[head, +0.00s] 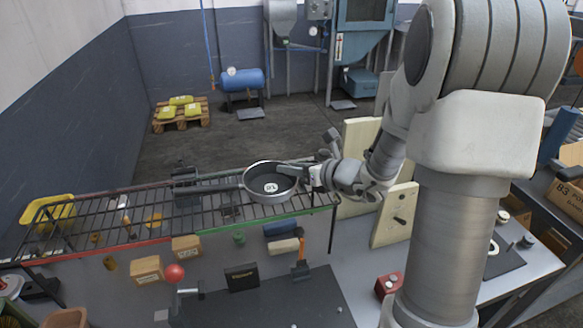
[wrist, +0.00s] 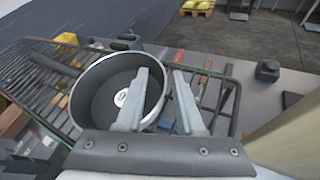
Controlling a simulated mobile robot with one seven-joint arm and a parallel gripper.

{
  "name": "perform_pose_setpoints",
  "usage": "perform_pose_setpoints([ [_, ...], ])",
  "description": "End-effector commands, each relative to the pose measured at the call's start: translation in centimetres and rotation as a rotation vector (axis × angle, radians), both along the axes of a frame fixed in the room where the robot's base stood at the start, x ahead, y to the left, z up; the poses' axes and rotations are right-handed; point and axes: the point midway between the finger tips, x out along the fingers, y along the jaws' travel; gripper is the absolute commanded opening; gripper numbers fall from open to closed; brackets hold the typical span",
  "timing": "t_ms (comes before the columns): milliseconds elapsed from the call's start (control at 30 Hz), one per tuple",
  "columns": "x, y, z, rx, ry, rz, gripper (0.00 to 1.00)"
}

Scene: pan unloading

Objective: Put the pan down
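The dark round pan (head: 259,193) with a pale rim and a white label inside is over the right part of the wire rack (head: 151,222). It also shows in the wrist view (wrist: 98,96), its handle pointing to the upper left. My gripper (head: 300,172) reaches the pan's right side. In the wrist view my gripper (wrist: 167,70) has one finger inside the pan and one outside, with the wall between the closely spaced tips, so it appears shut on the wall. I cannot tell whether the pan's base touches the rack.
A yellow bin (head: 47,210) stands at the rack's left end. A dark object (head: 185,188) is near the pan's handle. Cream boards (head: 394,218) stand close on the right. Boxes (head: 147,270) and a red ball (head: 174,273) are in front.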

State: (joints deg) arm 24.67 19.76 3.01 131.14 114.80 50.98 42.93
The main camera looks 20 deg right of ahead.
Motion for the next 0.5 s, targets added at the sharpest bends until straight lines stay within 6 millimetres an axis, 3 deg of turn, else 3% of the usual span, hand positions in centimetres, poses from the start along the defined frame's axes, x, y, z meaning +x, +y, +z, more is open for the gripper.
perform_pose_setpoints([
  [500, -8.0, -4.5, 3.8, -0.002, -0.002, -0.005, 0.37],
])
